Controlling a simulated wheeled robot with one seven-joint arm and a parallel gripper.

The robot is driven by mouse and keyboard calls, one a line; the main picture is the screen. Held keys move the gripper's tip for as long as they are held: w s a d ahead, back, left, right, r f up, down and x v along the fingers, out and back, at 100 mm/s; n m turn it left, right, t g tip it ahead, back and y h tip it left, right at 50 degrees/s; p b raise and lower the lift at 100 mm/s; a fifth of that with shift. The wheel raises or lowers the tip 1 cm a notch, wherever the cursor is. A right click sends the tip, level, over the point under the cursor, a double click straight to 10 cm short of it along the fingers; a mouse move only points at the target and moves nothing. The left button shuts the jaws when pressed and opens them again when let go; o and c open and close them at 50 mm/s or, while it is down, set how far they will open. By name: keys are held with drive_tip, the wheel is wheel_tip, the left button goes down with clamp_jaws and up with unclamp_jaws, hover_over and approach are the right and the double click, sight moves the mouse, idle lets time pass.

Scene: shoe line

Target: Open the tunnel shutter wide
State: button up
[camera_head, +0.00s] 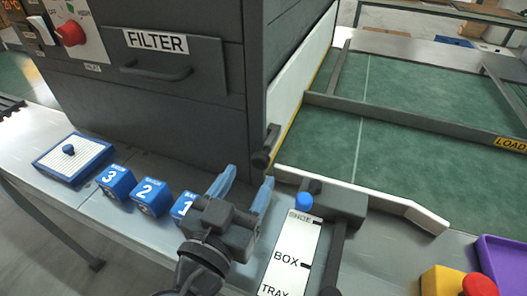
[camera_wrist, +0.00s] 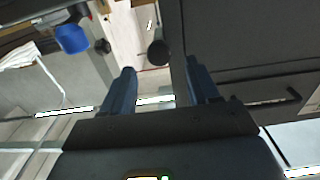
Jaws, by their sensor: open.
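The tunnel is a dark grey box-like housing (camera_head: 180,110). A white panel with a yellow lower edge, seemingly the shutter (camera_head: 300,75), stands along its right side, over the green belt. A dark knob-ended handle (camera_head: 262,158) sticks out at the panel's near lower corner. My gripper (camera_head: 244,174) has two blue fingers, spread apart and empty, just in front of and below this handle. In the wrist view a dark round knob (camera_wrist: 158,53), likely the same handle, shows beyond and between the fingertips (camera_wrist: 159,68). I see no contact with it.
A white plate marked BOX and TRAY (camera_head: 287,258) with a blue knob (camera_head: 303,201) lies right of my gripper. Numbered blue blocks (camera_head: 152,197) and a blue-edged pad (camera_head: 73,163) lie left. A FILTER drawer (camera_head: 170,62) faces me. A red button (camera_head: 478,286) stands front right.

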sight(258, 164)
drive_tip(key=shift+p+x, duration=0.3)
drive_tip(key=shift+x, duration=2.85)
clamp_jaws()
